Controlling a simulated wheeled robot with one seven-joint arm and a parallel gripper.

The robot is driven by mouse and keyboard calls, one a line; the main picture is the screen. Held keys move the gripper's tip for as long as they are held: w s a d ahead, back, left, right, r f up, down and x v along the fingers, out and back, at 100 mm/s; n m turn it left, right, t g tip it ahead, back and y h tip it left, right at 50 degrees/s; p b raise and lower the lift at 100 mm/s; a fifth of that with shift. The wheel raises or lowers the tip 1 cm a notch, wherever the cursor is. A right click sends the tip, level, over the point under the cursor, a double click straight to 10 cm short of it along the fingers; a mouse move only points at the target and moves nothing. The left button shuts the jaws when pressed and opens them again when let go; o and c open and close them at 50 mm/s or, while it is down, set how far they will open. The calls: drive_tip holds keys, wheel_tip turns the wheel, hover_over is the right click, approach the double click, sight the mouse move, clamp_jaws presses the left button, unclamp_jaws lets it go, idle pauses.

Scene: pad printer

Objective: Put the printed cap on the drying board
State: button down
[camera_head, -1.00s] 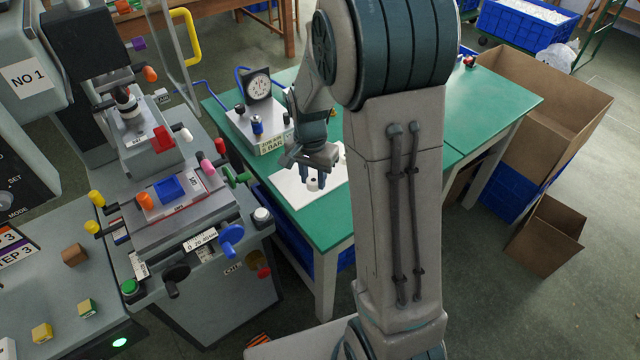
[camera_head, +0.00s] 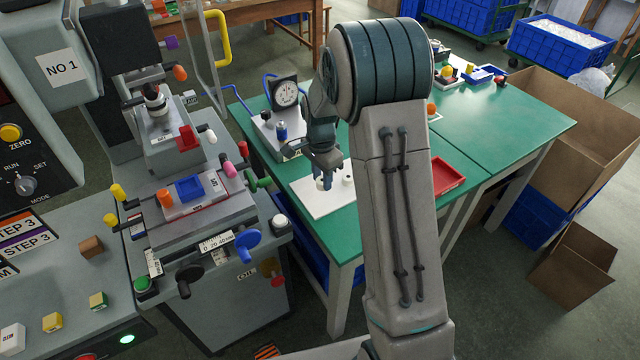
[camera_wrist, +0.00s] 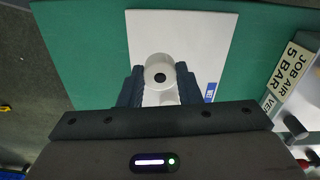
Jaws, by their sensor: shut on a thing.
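The printed cap (camera_wrist: 159,72) is white and round with a dark dot at its middle. In the wrist view it sits between the fingertips of my gripper (camera_wrist: 158,80), which is shut on it. A smaller pale shape (camera_wrist: 168,97) shows just below it, partly hidden by the gripper body. The drying board (camera_wrist: 205,35) is a white flat sheet behind the cap. In the head view my gripper (camera_head: 326,175) points down over the board (camera_head: 312,205). I cannot tell whether the cap touches the board.
The board lies on a green table (camera_head: 345,238). A gauge box (camera_head: 285,125) stands close behind, left of the gripper. The pad printer (camera_head: 190,200) is at the left. A red tray (camera_head: 448,177) lies right of my arm. Cardboard boxes (camera_head: 575,120) stand at the right.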

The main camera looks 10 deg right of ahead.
sight(320, 195)
drive_tip(key=shift+w+a+f, duration=0.15)
drive_tip(key=shift+w+f, duration=0.45)
drive_tip(key=shift+w, duration=0.3)
drive_tip(key=shift+f, duration=1.9)
drive_tip(key=shift+f, duration=0.2)
drive_tip(key=c, duration=1.1)
unclamp_jaws()
drive_tip(key=shift+o, duration=0.2)
drive_tip(key=shift+r, duration=0.15)
